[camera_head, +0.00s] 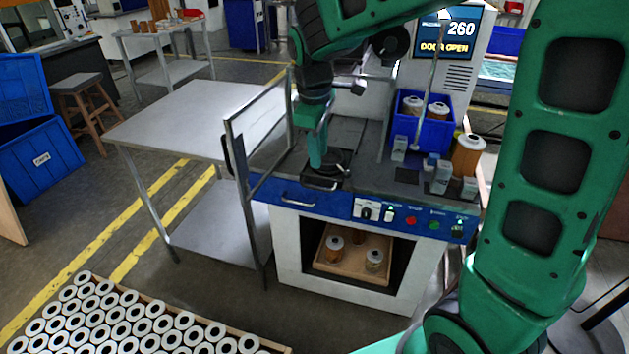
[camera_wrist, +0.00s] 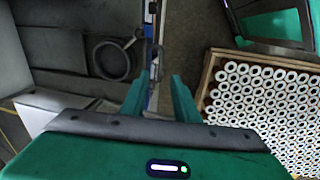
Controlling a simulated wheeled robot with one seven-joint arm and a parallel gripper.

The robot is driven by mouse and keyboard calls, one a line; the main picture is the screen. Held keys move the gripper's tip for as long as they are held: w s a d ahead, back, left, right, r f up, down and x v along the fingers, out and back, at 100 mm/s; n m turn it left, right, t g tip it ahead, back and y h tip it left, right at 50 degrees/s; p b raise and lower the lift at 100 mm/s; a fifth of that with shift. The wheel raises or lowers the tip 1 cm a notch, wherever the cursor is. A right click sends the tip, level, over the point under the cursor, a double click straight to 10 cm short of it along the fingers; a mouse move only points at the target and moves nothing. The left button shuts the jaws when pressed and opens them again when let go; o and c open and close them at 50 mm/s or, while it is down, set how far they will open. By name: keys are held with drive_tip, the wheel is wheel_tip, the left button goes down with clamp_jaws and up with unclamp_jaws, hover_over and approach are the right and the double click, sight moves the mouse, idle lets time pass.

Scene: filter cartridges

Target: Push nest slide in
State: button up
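The nest slide (camera_head: 338,165) is a dark plate with a round ring-shaped nest, set in the grey deck of the machine near its front edge. A silver handle (camera_head: 320,184) shows at its front. The ring nest (camera_wrist: 110,61) also shows in the wrist view, left of the fingers, and looks empty. My gripper (camera_head: 318,166) points down over the slide's front part and hides some of it. In the wrist view my gripper (camera_wrist: 158,90) has its two green fingers apart, above the machine's front edge. I cannot tell whether they touch the handle.
The machine's door frame (camera_head: 248,140) stands open at the left; the display (camera_head: 446,34) reads "DOOR OPEN". A blue bin (camera_head: 422,132) with cartridges and another cartridge (camera_head: 468,155) stand on the deck's right. A crate of white-topped cartridges (camera_wrist: 208,75) is on the floor side. A metal table (camera_head: 190,118) is clear.

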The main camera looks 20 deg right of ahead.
sight(315, 187)
drive_tip(key=f, duration=0.3)
drive_tip(key=w+f, duration=0.1)
drive_tip(key=f, duration=0.3)
drive_tip(key=w+f, duration=0.1)
drive_tip(key=f, duration=0.3)
drive_tip(key=shift+r, duration=0.1)
drive_tip(key=shift+c, duration=0.3)
clamp_jaws()
drive_tip(key=shift+w+d, duration=0.1)
drive_tip(key=shift+w, duration=0.05)
